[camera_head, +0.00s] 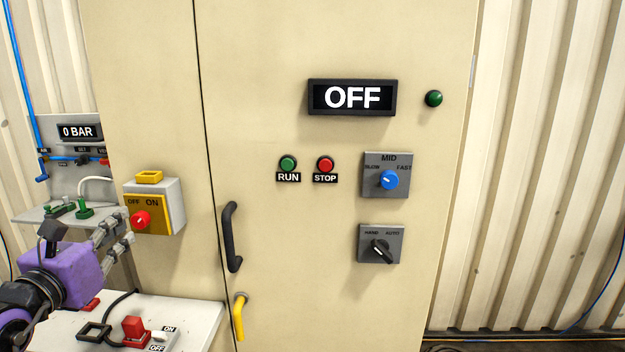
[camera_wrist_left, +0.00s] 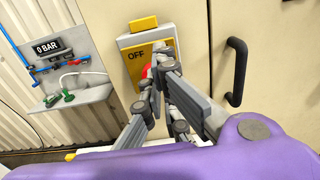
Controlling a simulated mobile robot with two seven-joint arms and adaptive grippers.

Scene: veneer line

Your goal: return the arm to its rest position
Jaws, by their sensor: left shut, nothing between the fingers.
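My left gripper (camera_head: 127,228) has a purple body and grey fingers. In the head view it is at the lower left, with its fingertips just left of and below the red knob (camera_head: 141,220) on the yellow-fronted OFF/ON switch box (camera_head: 166,200). The fingers are shut with nothing between them. In the left wrist view the fingers (camera_wrist_left: 160,75) cover most of the red knob (camera_wrist_left: 147,71). I cannot tell whether they touch it. My right gripper is not in view.
A beige cabinet (camera_head: 290,230) fills the middle, with a black handle (camera_head: 231,238), a display reading OFF (camera_head: 352,97), RUN and STOP buttons and two selector knobs. A white table (camera_head: 190,312) holds a red switch. A 0 BAR panel (camera_head: 78,131) stands at left.

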